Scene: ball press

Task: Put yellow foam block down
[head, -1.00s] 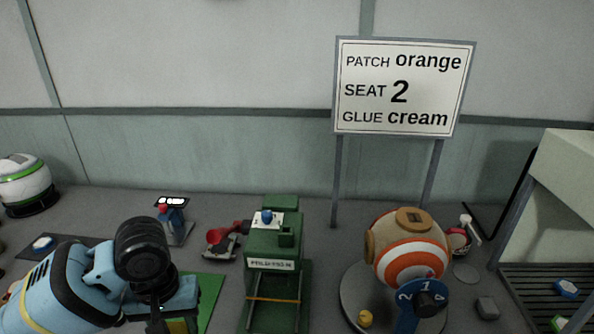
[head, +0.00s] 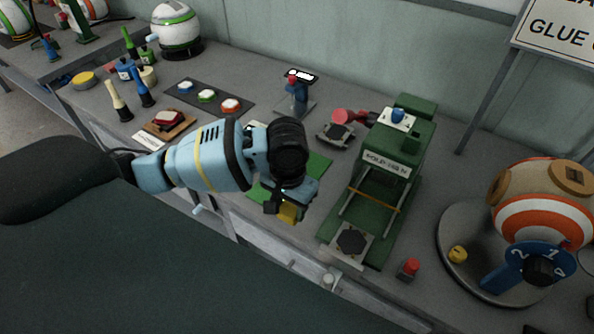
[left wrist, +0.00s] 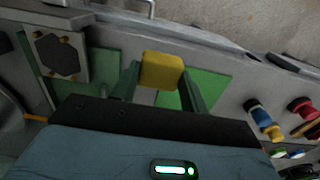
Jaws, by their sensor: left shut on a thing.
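My left gripper (head: 280,207) is shut on the yellow foam block (head: 291,212). In the left wrist view the block (left wrist: 162,70) sits between the two fingertips of the gripper (left wrist: 161,82). A green mat (head: 319,165) lies on the bench beneath and behind the gripper. It also shows around the block in the left wrist view (left wrist: 210,92). The block appears over the mat's edge near the bench front; I cannot tell whether it touches. My right gripper is not in view.
A green press (head: 385,175) with a dark hexagonal plate (head: 351,241) stands right of the gripper. A red button (head: 409,268) and a striped ball (head: 540,215) on a round base are further right.

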